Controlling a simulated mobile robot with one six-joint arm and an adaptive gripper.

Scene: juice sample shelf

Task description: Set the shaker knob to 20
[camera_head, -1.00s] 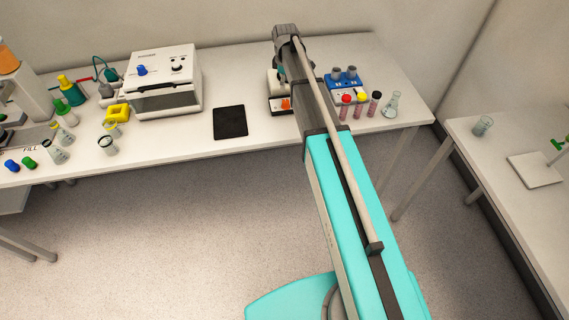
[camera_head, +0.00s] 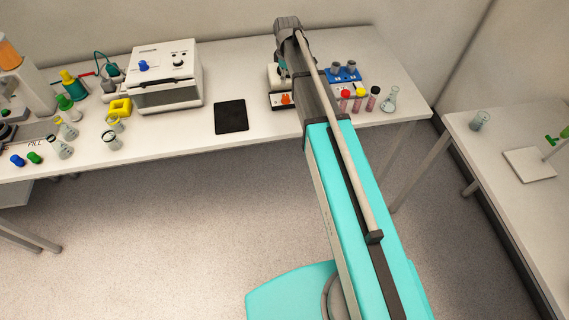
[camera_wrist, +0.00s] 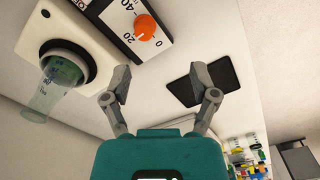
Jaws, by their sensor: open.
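In the wrist view the orange knob (camera_wrist: 145,27) is at the top, beside a printed scale showing 0, 20 and 40. Which mark the knob points to is hard to tell. My gripper (camera_wrist: 158,84) is open and empty, with its fingers spread below the knob in the wrist view and not touching it.
A glass vessel (camera_wrist: 55,88) stands in a dark-ringed opening beside the panel. A black pad (camera_head: 231,117) lies left of the shaker. Several capped tubes and a flask (camera_head: 390,98) stand at right. A white oven-like box (camera_head: 165,75) is further left.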

